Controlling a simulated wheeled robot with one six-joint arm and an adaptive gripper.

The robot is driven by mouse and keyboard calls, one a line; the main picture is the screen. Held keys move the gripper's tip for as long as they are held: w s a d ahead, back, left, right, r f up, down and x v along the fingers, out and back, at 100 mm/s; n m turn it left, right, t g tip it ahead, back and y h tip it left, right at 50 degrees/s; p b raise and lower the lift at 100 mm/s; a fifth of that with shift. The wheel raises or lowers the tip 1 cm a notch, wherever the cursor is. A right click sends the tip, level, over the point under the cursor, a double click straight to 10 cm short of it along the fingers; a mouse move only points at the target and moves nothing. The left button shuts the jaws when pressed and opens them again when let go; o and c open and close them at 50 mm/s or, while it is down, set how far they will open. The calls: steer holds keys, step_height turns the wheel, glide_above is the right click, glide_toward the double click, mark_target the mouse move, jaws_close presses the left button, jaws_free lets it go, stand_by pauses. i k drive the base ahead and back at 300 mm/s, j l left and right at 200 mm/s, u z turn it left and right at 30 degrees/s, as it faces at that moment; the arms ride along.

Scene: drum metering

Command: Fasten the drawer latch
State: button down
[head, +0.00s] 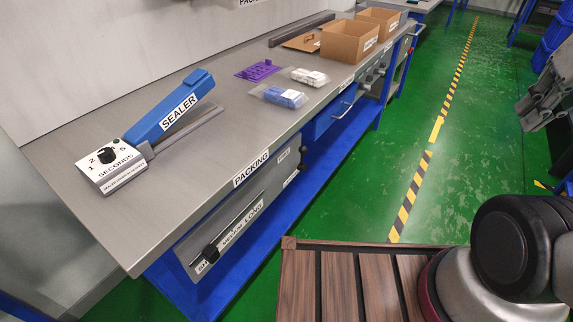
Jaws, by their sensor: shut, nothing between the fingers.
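A blue drawer front (322,121) sits under the edge of the packing bench, with a pale bar handle (347,108). It looks closed or nearly closed; I cannot tell exactly. A small dark fitting (303,156) shows between the drawer and a grey panel; I cannot tell whether it is the latch. My gripper (540,103) is at the right edge of the head view, grey, partly cut off, shut and empty. It is over the green floor, well apart from the drawer.
On the bench (225,130) are a blue sealer (170,108), a purple part (259,70), bagged parts (281,96) and cardboard boxes (349,40). Green floor (350,190) is clear beside the bench.

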mark_target(303, 149)
steer(key=k+j, duration=0.2)
steer(key=j, duration=0.2)
steer(key=k+j, duration=0.2)
steer(key=j, duration=0.15)
steer(key=k+j, duration=0.2)
steer(key=j, duration=0.2)
